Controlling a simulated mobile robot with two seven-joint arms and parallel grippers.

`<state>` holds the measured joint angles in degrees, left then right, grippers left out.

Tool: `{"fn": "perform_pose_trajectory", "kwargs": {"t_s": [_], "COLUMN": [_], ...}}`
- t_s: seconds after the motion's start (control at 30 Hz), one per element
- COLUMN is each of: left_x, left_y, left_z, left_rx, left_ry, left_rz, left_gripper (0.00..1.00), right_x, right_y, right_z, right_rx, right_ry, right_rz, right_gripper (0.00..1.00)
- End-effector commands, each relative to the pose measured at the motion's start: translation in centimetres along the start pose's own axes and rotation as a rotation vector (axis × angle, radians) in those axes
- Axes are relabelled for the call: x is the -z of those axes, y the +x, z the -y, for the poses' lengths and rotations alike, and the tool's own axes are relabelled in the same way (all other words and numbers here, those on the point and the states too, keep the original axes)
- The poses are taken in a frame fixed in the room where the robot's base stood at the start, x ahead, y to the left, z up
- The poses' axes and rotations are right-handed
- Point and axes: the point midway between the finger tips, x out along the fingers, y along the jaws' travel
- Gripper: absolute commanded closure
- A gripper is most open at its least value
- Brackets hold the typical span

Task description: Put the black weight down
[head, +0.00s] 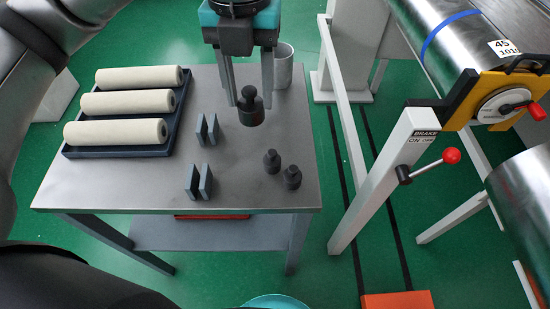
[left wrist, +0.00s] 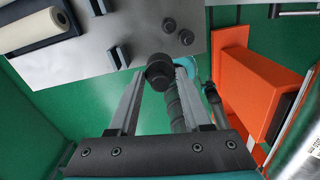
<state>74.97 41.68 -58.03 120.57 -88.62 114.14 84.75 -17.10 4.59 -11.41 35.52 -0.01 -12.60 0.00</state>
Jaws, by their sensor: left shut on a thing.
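My left gripper (head: 249,103) comes down from the top of the head view, over the middle right part of the grey table (head: 235,185). It is shut on the large black weight (head: 251,115), a round body with a knob on top. The weight also shows between the fingertips in the left wrist view (left wrist: 159,79). It looks upright; I cannot tell whether its base touches the table. Two smaller black weights, one (head: 271,163) and another (head: 292,178), stand on the table nearer its front right corner. My right gripper is not in view.
A dark blue tray (head: 115,152) with three cream rolls lies at the table's left. Two pairs of grey plates, one pair (head: 207,130) and another (head: 198,182), stand mid-table. A grey cup (head: 284,66) is at the back right. A white frame (head: 385,180) with a brake lever stands right of the table.

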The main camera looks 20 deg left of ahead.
Motion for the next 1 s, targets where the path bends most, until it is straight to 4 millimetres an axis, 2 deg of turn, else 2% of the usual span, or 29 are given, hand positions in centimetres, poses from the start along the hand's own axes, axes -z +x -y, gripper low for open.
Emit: {"fn": "perform_pose_trajectory", "kwargs": {"t_s": [0.17,0.27,0.7,0.83,1.0], "left_x": [0.1,0.1,0.2,0.1,0.1], "left_y": [-0.6,0.3,11.7,13.9,15.1], "left_z": [0.0,0.0,-0.1,-0.1,-0.1], "left_rx": [-0.003,-0.006,-0.006,-0.005,-0.004], "left_ry": [-0.111,-0.131,-0.130,-0.129,-0.130], "left_rz": [0.004,0.001,-0.001,0.002,0.003], "left_gripper": [1.00,1.00,1.00,1.00,1.00], "right_x": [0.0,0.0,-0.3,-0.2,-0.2], "right_y": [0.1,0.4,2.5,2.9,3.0], "right_z": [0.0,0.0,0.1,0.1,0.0], "right_rx": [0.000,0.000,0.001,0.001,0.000], "right_ry": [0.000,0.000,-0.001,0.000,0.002], "right_rz": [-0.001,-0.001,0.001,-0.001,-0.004], "right_gripper": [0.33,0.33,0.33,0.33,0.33]}}
